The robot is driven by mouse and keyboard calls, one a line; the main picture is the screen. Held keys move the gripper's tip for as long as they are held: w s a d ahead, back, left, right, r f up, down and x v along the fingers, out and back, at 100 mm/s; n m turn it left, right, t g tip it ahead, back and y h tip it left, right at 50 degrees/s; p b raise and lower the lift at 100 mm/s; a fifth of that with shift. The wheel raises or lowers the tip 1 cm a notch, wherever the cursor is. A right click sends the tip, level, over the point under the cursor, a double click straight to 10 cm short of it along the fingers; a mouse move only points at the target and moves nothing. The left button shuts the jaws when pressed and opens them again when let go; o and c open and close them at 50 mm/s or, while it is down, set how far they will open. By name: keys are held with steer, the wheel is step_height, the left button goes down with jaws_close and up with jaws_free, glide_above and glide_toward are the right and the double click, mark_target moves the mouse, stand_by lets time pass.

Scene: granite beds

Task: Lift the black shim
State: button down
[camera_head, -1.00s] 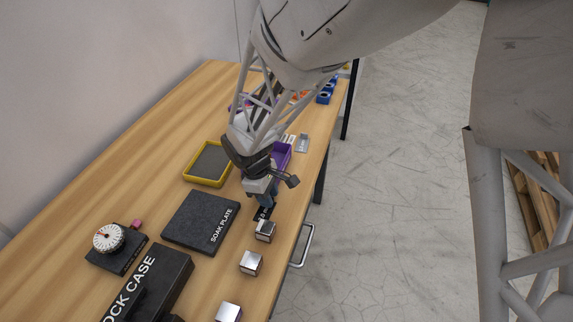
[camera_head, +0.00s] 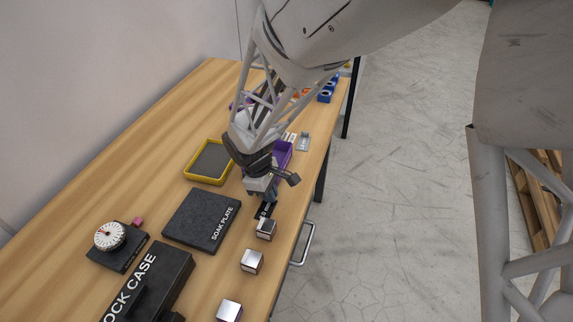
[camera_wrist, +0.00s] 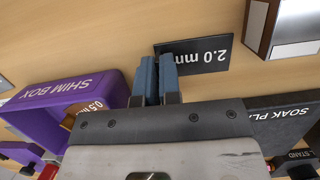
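The black shim (camera_wrist: 207,56), marked 2.0 mm, lies on the wooden bench in the wrist view. In the head view it shows as a small dark strip (camera_head: 264,211) just below my gripper's fingers, behind a metal block. My gripper (camera_wrist: 157,62) points down at one end of the shim. Its two blue fingers are close together, with only a thin gap between them. The right finger overlaps the shim's near edge in the wrist view. I see no part of the shim clearly held between the fingers, and I cannot tell whether they touch it.
A purple shim box (camera_wrist: 75,88) stands beside my gripper. The black soak plate (camera_head: 196,222) lies left of the shim. Metal blocks (camera_head: 266,229) (camera_head: 252,261) stand along the bench's near edge. A yellow-rimmed tray (camera_head: 188,178) sits farther back.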

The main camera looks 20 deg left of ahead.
steer(key=shift+w+r, duration=0.25)
steer(key=shift+r, duration=0.65)
steer(key=shift+w+r, duration=0.25)
steer(key=shift+r, duration=0.6)
stand_by(0.8)
steer(key=shift+r, duration=0.15)
stand_by(0.3)
steer(key=shift+d+v, duration=0.2)
steer(key=shift+v, duration=0.55)
steer(key=shift+d+v, duration=0.15)
steer(key=shift+v, duration=0.6)
steer(key=shift+d+v, duration=0.2)
steer(key=shift+v, duration=0.6)
steer(key=shift+r, duration=0.1)
